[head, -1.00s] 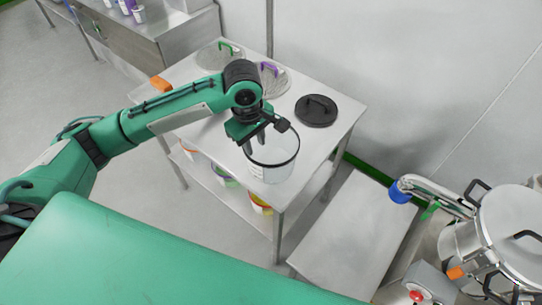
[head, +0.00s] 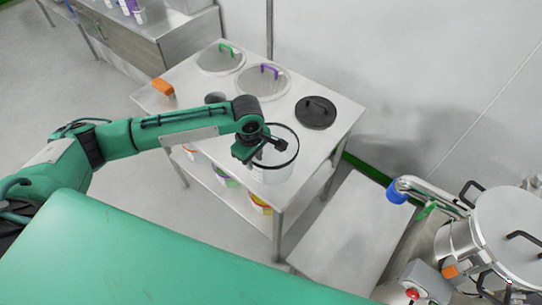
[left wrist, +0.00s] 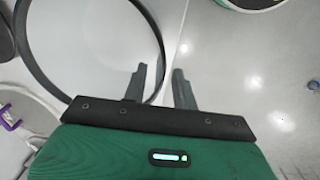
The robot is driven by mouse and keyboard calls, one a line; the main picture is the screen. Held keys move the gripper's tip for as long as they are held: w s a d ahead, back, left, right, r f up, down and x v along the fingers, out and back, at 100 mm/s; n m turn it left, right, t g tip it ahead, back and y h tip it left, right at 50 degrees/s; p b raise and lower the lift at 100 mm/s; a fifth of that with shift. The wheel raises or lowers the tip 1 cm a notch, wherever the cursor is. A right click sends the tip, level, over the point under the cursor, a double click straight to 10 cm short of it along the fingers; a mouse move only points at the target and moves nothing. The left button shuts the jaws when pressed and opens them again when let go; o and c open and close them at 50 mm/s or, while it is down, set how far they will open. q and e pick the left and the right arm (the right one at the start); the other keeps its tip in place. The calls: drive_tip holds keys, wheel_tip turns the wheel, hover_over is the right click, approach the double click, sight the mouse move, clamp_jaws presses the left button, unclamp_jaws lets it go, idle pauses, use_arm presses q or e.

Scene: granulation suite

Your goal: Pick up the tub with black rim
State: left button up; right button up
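The tub with black rim (head: 283,176) is clear-walled and stands upright near the front right corner of the steel table (head: 325,150). Its rim also shows in the left wrist view (left wrist: 160,45). My left gripper (head: 262,158) is over the near-left part of the rim. In the left wrist view my left gripper (left wrist: 160,85) is open with nothing between its fingertips but the rim line. One finger shows over the tub's inside, the other outside. Whether the fingers reach below the rim is unclear. My right gripper is out of view.
A black lid (head: 316,113), a purple-handled lid (head: 262,84) and a green-handled lid (head: 220,60) lie behind the tub. An orange block (head: 163,87) is at the left edge. Coloured-rim tubs (head: 228,180) stand on the lower shelf. A steel vessel (head: 510,230) is at right.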

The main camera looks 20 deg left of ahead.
sight(255, 168)
use_arm(q)
wheel_tip(255, 168, down, 2)
drive_tip(key=shift+w+f+p, duration=0.1)
drive_tip(key=shift+w+p, duration=0.05)
drive_tip(key=shift+p, duration=0.15)
drive_tip(key=shift+f, duration=0.4)
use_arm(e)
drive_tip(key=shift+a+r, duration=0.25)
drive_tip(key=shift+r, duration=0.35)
use_arm(q)
drive_tip(key=shift+c, duration=0.5)
clamp_jaws()
drive_tip(key=shift+r, duration=0.1)
